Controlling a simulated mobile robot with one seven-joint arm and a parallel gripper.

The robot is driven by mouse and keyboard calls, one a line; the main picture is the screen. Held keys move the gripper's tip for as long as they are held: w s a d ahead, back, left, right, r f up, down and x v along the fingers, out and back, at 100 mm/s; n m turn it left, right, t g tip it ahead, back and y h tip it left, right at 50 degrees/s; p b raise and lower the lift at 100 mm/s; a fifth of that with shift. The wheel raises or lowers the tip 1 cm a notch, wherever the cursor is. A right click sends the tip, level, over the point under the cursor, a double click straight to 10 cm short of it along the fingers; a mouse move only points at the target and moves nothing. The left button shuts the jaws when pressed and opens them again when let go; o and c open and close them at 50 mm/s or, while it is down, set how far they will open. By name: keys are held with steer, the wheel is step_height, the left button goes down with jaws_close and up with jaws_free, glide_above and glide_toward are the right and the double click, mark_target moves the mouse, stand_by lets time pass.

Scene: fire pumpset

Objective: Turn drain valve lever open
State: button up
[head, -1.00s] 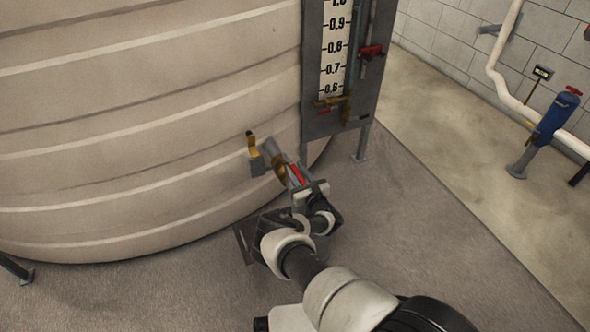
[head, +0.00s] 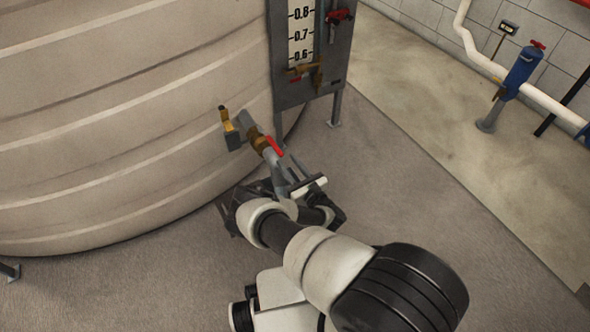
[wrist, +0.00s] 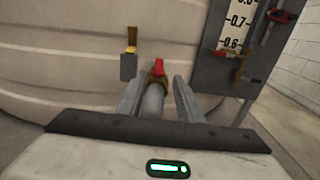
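The drain valve has a brass body (head: 259,140) and a red lever (head: 274,146), on a grey pipe (head: 271,162) low on the tank's side. In the wrist view the red lever (wrist: 158,67) stands just ahead, seen nearly end-on, with the grey pipe (wrist: 152,103) below it. My gripper (wrist: 157,82) is open. Its two grey fingers are apart, one on each side of the pipe in the picture, and nothing is held. The lever appears beyond the fingertips; I cannot tell the exact gap. In the head view my wrist hides most of the fingers.
The large beige tank (head: 130,120) fills the left. A small yellow-handled fitting (head: 229,128) sits left of the valve. The level gauge board (head: 335,60) on legs stands behind to the right. A blue fixture (head: 521,70) is farther right. The floor right of my arm is clear.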

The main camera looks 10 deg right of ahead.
steer(key=shift+v, duration=2.05)
